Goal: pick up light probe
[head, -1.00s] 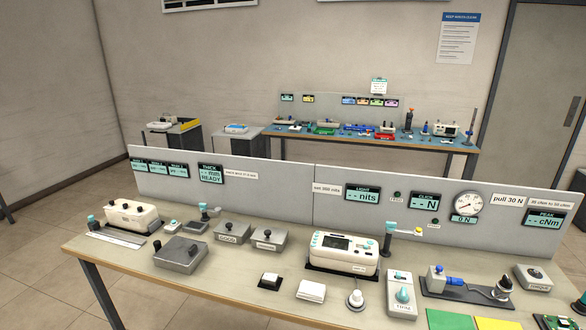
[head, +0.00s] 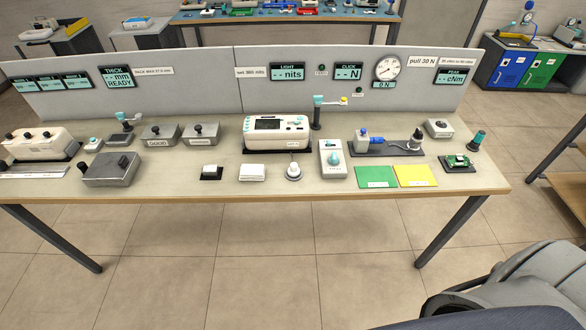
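No label marks the light probe, so I cannot tell for certain which item it is. A small white round piece with an upright stem (head: 293,171) stands near the front of the bench, below the LIGHT nits display (head: 287,73). A white instrument with a dark screen (head: 277,131) sits behind it. A white box with a teal knob (head: 333,160) stands just to its right. Neither gripper is in view.
The bench (head: 330,194) has a clear strip along its front edge. A white block (head: 252,173) and a small black-based block (head: 211,171) lie left of the round piece. Green (head: 376,178) and yellow (head: 416,176) mats lie right. A grey partition (head: 200,83) runs behind.

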